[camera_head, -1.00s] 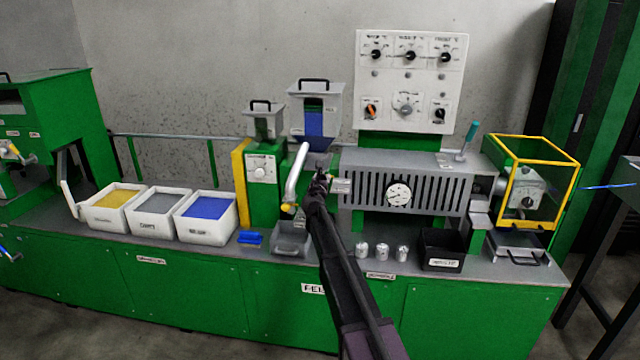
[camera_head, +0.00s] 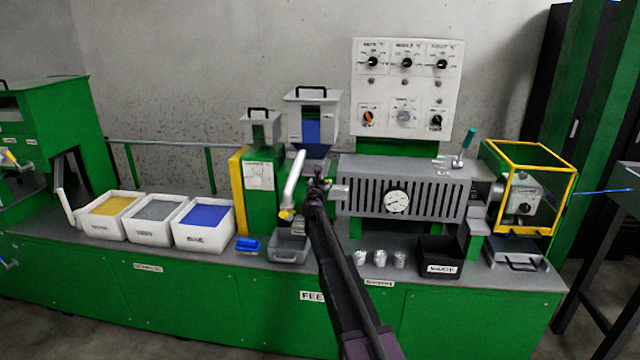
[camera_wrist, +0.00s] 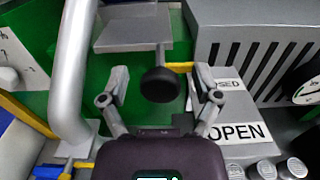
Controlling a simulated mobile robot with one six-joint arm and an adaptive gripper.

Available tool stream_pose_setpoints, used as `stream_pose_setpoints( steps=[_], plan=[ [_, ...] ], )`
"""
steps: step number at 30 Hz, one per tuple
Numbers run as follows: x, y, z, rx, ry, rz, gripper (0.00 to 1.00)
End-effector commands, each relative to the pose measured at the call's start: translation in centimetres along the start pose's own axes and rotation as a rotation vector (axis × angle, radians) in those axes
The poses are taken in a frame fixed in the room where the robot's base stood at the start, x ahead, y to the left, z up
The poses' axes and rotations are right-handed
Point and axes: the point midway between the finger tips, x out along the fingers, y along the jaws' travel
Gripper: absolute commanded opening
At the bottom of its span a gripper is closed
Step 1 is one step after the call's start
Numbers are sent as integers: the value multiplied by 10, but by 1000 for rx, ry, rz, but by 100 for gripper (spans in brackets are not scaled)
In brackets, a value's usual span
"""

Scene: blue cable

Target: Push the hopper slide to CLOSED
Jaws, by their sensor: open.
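The hopper (camera_head: 312,135) stands at the back, with blue material showing in its window. Below it is the slide, whose round black knob (camera_wrist: 160,85) shows in the wrist view on a grey stem. A yellow bar runs from behind the knob toward the right. My gripper (camera_wrist: 161,76) is open, with one finger on each side of the knob and gaps showing on both sides. In the head view my gripper (camera_head: 316,188) covers the slide.
A pale slanted pipe (camera_wrist: 73,75) stands close left of my gripper. The slotted barrel housing (camera_head: 440,190) with a gauge is to the right. A grey tray (camera_head: 288,246) and several small metal cylinders (camera_head: 380,258) lie below on the bench.

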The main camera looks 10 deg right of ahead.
Motion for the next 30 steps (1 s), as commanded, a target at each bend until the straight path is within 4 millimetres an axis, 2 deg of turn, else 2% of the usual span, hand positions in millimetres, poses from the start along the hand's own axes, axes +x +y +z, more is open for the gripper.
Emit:
stream_pose_setpoints(
  steps=[8, 24, 30],
  plan=[
    [-16, 0, 0, 0, 0, 1, 82],
    [-97, -1, 0, 0, 0, 1, 82],
    [-115, 0, 0, 0, 0, 0, 82]
  ],
)
